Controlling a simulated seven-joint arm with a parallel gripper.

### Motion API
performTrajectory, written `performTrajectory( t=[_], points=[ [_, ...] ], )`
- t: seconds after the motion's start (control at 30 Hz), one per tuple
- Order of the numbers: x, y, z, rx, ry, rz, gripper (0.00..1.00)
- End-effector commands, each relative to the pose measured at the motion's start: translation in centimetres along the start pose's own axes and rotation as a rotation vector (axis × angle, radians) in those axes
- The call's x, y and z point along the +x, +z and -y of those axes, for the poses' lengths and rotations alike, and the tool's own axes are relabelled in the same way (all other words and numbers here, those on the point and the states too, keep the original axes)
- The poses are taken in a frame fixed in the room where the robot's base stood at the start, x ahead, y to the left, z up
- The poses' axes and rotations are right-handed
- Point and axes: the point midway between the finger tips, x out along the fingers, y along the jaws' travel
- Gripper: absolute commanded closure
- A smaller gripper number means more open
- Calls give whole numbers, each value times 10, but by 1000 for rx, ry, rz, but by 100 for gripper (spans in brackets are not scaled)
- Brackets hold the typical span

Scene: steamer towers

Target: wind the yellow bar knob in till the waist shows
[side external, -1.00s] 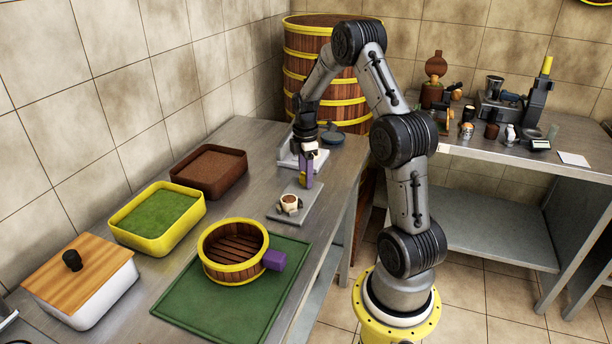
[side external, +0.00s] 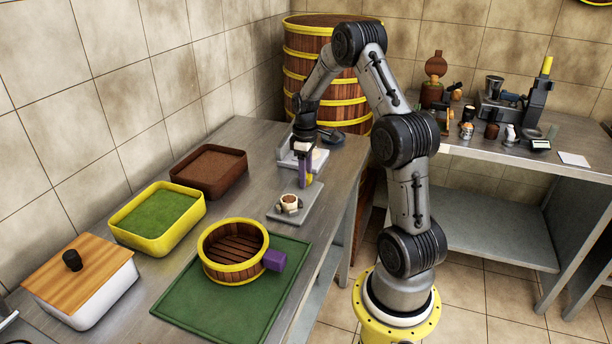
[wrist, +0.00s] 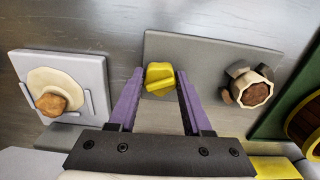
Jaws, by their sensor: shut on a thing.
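The yellow bar knob (wrist: 159,78) stands at the left part of a grey plate (wrist: 200,52) in the wrist view. The purple fingers of my gripper (wrist: 160,76) are on either side of it, shut on it. In the side view my gripper (side external: 307,182) points down at the plate (side external: 297,217), and its fingers mostly hide the knob. A cream dumpling cup with brown filling (wrist: 253,90) sits at the plate's other end, against dark grey blocks (wrist: 237,69). It also shows in the side view (side external: 289,201). I cannot tell whether it has a waist.
A pale board (wrist: 88,68) with a cream round and an orange lump lies left of the plate in the wrist view. A steamer basket (side external: 233,272) on a green mat (side external: 185,312), a yellow tray (side external: 160,245) and a brown tray (side external: 212,195) stand nearby.

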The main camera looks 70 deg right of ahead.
Motion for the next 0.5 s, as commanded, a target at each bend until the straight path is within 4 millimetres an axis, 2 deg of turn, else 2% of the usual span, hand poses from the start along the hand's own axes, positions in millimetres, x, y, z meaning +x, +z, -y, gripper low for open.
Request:
performTrajectory(
  t=[0.3,0.5],
  points=[
    [2,0,0,396,-1,1,100],
    [3,0,0,479,-2,1,100]
  ],
)
